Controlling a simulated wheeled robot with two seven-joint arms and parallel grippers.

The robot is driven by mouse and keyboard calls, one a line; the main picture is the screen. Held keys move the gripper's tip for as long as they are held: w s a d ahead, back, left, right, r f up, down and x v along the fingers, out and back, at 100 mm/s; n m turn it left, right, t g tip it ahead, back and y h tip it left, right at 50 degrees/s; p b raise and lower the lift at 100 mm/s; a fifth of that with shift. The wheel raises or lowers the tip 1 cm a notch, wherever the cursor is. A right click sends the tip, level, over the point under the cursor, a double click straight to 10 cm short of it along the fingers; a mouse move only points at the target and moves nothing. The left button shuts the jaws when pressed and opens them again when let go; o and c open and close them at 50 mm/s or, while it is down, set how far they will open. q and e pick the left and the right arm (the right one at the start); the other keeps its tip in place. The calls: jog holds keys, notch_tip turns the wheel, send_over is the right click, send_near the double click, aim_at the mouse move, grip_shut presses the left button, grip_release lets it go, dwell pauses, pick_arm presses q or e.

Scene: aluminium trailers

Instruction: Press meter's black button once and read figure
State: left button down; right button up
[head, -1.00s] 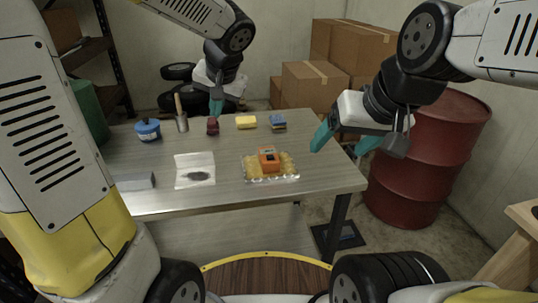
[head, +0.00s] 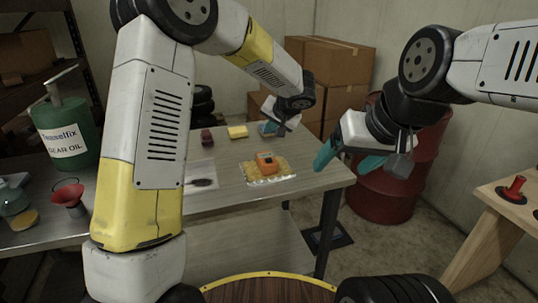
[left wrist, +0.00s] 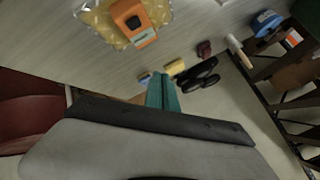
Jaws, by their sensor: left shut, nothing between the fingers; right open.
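The orange meter (head: 266,163) sits on a crumpled yellowish clear-wrapped pad (head: 284,170) near the table's right end. It also shows at the top of the left wrist view (left wrist: 140,32), with a dark round spot (left wrist: 133,22) and a pale label or display; no figure is readable. My left gripper is above the table's back right, beyond the meter in the head view, its fingers mostly hidden there. In the left wrist view its teal fingers (left wrist: 163,85) are together and empty, apart from the meter. My right gripper (head: 346,163) is open and empty, right of the meter.
A yellow block (head: 237,132), a blue item (head: 268,129) and a dark red item (head: 206,137) lie toward the table's back. A green oil can (head: 66,135) and red funnel (head: 69,197) stand left. A red drum (head: 385,195) stands behind my right gripper.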

aim_at(270, 160)
pick_arm(q)
jog(key=shift+f, duration=0.1)
jog(key=shift+f, duration=4.3)
jog(key=shift+f, duration=0.1)
jog(key=shift+f, duration=0.35)
jog(key=shift+f, duration=0.45)
jog(key=shift+r, duration=0.9)
